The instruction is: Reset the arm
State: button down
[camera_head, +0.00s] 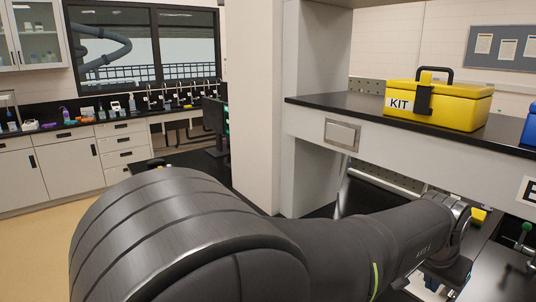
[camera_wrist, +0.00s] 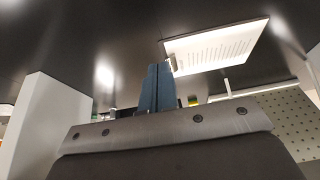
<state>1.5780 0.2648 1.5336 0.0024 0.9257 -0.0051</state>
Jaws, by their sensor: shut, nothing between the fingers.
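My gripper (camera_wrist: 158,70) shows in the wrist view as two blue-grey fingers pressed together, shut and empty. They point up toward the dark underside of a shelf. In the head view my dark arm crosses the bottom of the picture to the right, under the shelf (camera_head: 345,112). Its wrist end is at the right edge of the bench area, where the fingers are hard to make out. A green-topped tap handle (camera_head: 526,228) and a yellow part (camera_head: 478,215) show close to the wrist.
A yellow KIT case (camera_head: 450,104) stands on the shelf above my arm, with a blue case (camera_head: 530,126) at the right edge. A white upright panel (camera_head: 255,100) stands left of it. A white slotted panel (camera_wrist: 215,48) is on the shelf underside in the wrist view.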

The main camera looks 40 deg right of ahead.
jog(key=shift+a+r+h, duration=0.3)
jog(key=shift+a+h, duration=0.3)
jog(key=shift+a, duration=0.2)
